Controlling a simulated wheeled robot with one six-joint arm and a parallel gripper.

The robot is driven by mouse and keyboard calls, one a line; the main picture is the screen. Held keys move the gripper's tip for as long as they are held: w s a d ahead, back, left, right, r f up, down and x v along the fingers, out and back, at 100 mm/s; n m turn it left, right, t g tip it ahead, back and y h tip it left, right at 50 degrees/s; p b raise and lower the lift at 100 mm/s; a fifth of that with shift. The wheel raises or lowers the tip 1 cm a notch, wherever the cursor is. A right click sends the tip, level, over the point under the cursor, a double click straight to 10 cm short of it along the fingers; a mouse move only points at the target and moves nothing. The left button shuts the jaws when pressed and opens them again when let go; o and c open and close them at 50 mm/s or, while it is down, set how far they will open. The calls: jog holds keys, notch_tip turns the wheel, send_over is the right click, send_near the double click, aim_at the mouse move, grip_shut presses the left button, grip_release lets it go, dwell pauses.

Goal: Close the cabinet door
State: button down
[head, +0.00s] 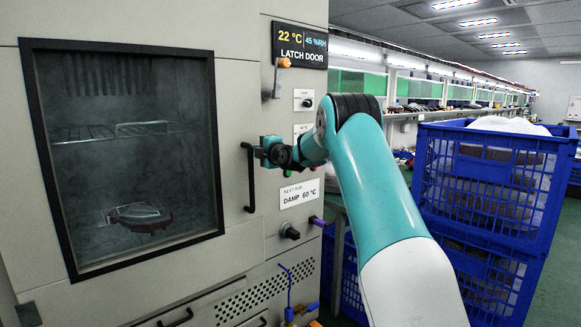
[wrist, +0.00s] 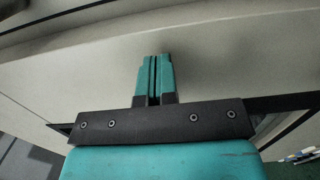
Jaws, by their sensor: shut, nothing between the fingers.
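The cabinet door (head: 235,90) is a pale panel with a dark-framed window on the left. It looks flush or nearly flush with the cabinet front (head: 300,240); I cannot tell whether it is fully shut. Its black vertical handle (head: 249,178) is near the right edge. My gripper (head: 262,151) is at the door's right edge, beside the upper end of the handle. In the wrist view my gripper (wrist: 156,60) has its teal fingers together and empty, pointing at a pale panel. I cannot tell whether the tips touch it.
A red lamp part (head: 140,216) lies inside, behind the window, below a wire rack (head: 110,131). A display reading LATCH DOOR (head: 300,46) and knobs are right of the door. Stacked blue crates (head: 490,180) stand at the right, close to my arm.

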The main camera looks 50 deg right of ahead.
jog(key=d+b+v, duration=0.1)
jog(key=b+v, duration=0.6)
jog(key=v, duration=0.6)
jog(key=shift+s+f, duration=0.2)
jog(key=shift+s, duration=0.05)
jog(key=shift+a, duration=0.1)
jog(key=s+a+f+m+g+y+p, duration=0.1)
jog(key=s+a+g+y+p, duration=0.15)
jog(key=a, duration=0.75)
jog(key=s+a+m+g+y+p, duration=0.1)
jog(key=a+g+y, duration=0.15)
jog(key=a, duration=0.85)
jog(key=s+a+f+m+g+y+p, duration=0.1)
jog(key=a+g+y+p, duration=0.15)
jog(key=a, duration=0.75)
jog(key=s+a+f+m+g+y+p, duration=0.25)
jog(key=s+a+g, duration=0.35)
jog(key=s+a, duration=0.8)
jog(key=s+f+m+g+h+p, duration=0.1)
jog(key=s+m+g+h+p, duration=0.1)
jog(key=s, duration=1.3)
jog(key=shift+a+m+g, duration=0.4)
jog(key=shift+m+g, duration=0.15)
jog(key=shift+g, duration=0.5)
